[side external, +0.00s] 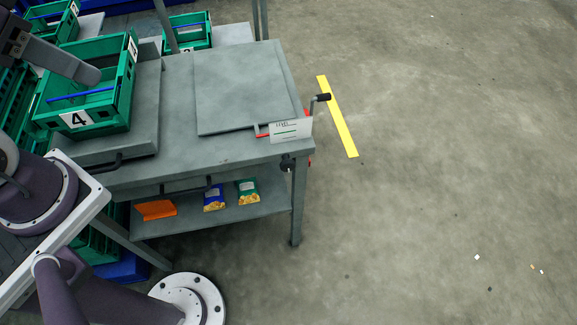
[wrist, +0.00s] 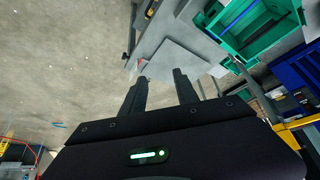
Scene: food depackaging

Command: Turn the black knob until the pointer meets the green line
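The black knob (side external: 288,162) sits below the front right corner of the grey workbench, under a small white card (side external: 291,130). The card carries dark marks and a green line. A small red piece (side external: 262,135) shows at the card's left edge; I cannot tell whether it is the pointer. My gripper (wrist: 160,75) is open and empty in the wrist view, its two dark fingers apart and pointing towards the bench. It is away from the knob, which I cannot make out in the wrist view. My fingers do not show in the side view.
A flat grey plate (side external: 240,88) lies on the bench. A black-handled crank (side external: 322,97) sticks out at the right edge. A green crate (side external: 125,92) marked 4 stands on the left. Several food packets lie on the lower shelf (side external: 230,211). The floor on the right is open.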

